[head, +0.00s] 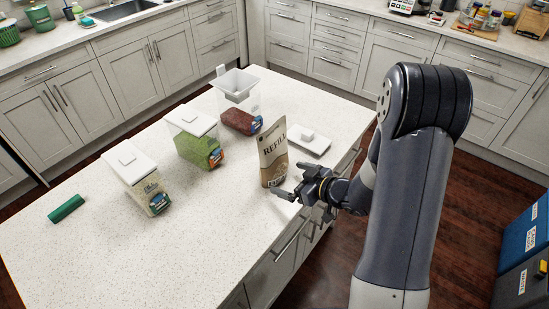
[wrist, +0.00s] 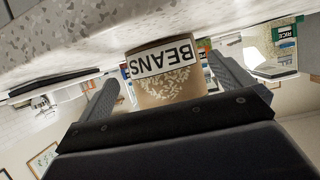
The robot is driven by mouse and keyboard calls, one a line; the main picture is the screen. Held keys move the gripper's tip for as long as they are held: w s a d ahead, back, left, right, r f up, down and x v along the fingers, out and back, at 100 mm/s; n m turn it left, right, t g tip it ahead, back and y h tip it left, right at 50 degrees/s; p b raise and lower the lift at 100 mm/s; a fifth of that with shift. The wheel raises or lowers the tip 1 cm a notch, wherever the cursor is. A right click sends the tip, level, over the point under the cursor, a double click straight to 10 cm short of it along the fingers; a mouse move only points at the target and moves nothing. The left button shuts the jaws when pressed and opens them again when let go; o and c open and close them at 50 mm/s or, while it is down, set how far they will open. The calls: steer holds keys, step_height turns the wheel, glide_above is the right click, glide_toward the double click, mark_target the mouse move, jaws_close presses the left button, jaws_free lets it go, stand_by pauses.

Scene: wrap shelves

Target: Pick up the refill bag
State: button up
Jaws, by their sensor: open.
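The refill bag (head: 272,155) is a brown kraft pouch marked REFILL. It stands upright on the white speckled island counter near its right edge. My gripper (head: 293,181) is open just right of the bag, low near the counter. In the wrist view, which is upside down, the bag (wrist: 167,82) shows a white BEANS label and a pale leaf print. It appears between the two open fingers (wrist: 163,75). I cannot tell whether either finger touches it. The bag's lower part is partly hidden by the gripper in the head view.
Clear containers stand left of the bag: one pale-filled (head: 140,183), one green-filled (head: 196,140), and one open with dark red contents (head: 240,117). A white lid (head: 310,143) lies behind the bag. A green cylinder (head: 66,208) lies at left. The counter's front is clear.

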mark_target(282, 176)
steer(key=p+x, duration=0.1)
steer(key=x, duration=0.4)
steer(key=shift+w+a+f, duration=0.1)
steer(key=shift+w+a, duration=0.1)
steer(key=shift+a, duration=0.1)
steer(key=shift+c, duration=0.2)
steer(key=c, duration=0.8)
